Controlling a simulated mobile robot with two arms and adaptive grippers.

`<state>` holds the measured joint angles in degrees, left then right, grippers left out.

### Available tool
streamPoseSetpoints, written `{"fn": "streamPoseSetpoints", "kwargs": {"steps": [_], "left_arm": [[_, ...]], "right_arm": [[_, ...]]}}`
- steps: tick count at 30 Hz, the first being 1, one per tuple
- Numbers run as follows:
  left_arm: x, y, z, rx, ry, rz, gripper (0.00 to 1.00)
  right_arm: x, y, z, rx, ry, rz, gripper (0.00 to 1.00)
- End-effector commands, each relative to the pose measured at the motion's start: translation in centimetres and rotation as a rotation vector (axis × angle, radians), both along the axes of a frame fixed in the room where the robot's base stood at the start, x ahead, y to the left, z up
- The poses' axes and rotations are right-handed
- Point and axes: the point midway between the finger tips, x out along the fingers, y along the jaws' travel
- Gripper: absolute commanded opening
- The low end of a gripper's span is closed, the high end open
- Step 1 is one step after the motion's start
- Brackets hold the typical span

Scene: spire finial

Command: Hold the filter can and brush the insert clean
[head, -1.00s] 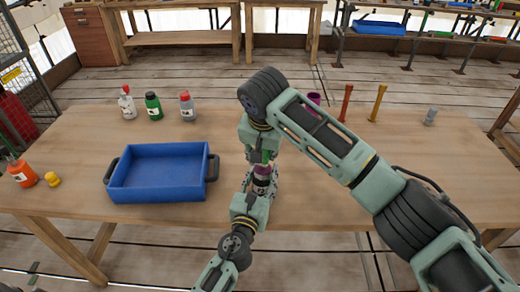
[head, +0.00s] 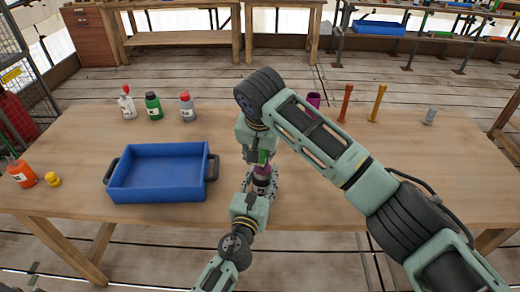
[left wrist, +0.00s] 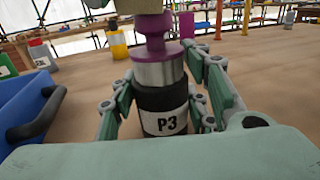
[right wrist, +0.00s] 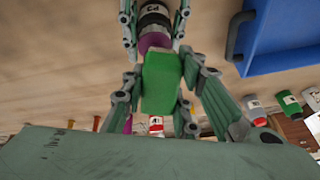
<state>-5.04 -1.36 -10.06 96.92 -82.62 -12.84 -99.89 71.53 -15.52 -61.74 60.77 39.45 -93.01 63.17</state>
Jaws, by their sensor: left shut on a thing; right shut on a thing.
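The filter can (left wrist: 163,112), black with a white P3 label and a silver collar, stands upright in the left wrist view. My left gripper (head: 262,186) is shut around its body. A purple insert (left wrist: 155,40) rises from the top of the can; it also shows in the right wrist view (right wrist: 155,41). My right gripper (head: 261,155) is above the can, shut on a green block-shaped brush (right wrist: 160,82). The brush's pale underside (left wrist: 138,6) is right at the top of the insert. Whether they touch is hard to tell.
A blue tray (head: 112,190) lies left of the can. Bottles (head: 153,107) stand behind it, with an orange bottle (head: 22,174) and yellow piece (head: 52,180) far left. A purple cup (head: 314,100) and two posts (head: 378,103) stand at the back right.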

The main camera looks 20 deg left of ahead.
Motion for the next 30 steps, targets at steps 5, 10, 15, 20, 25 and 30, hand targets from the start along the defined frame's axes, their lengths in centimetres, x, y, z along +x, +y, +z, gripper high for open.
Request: {"fn": "streamPoseSetpoints", "kwargs": {"steps": [5, 10, 15, 20, 25, 30], "left_arm": [[0.0, 0.0, -0.1, 0.000, 0.002, 0.001, 0.14], [0.0, 0.0, -0.1, 0.000, 0.002, 0.001, 0.14], [0.0, 0.0, -0.1, 0.000, 0.002, 0.001, 0.14], [0.0, 0.0, -0.1, 0.000, 0.002, 0.001, 0.14], [0.0, 0.0, -0.1, 0.001, 0.002, 0.001, 0.14], [0.0, 0.0, -0.1, 0.001, 0.002, 0.000, 0.14]], "right_arm": [[0.1, -1.2, 0.0, -0.002, 0.001, -0.002, 0.06], [0.1, -1.4, 0.1, -0.002, 0.000, -0.001, 0.06], [0.0, -0.8, 0.0, -0.002, 0.000, -0.001, 0.06], [0.0, 0.2, 0.0, -0.002, 0.000, -0.001, 0.06], [0.0, 0.8, -0.1, -0.001, 0.000, 0.000, 0.06], [0.0, 0.2, -0.1, -0.002, 0.001, -0.002, 0.06]]}}
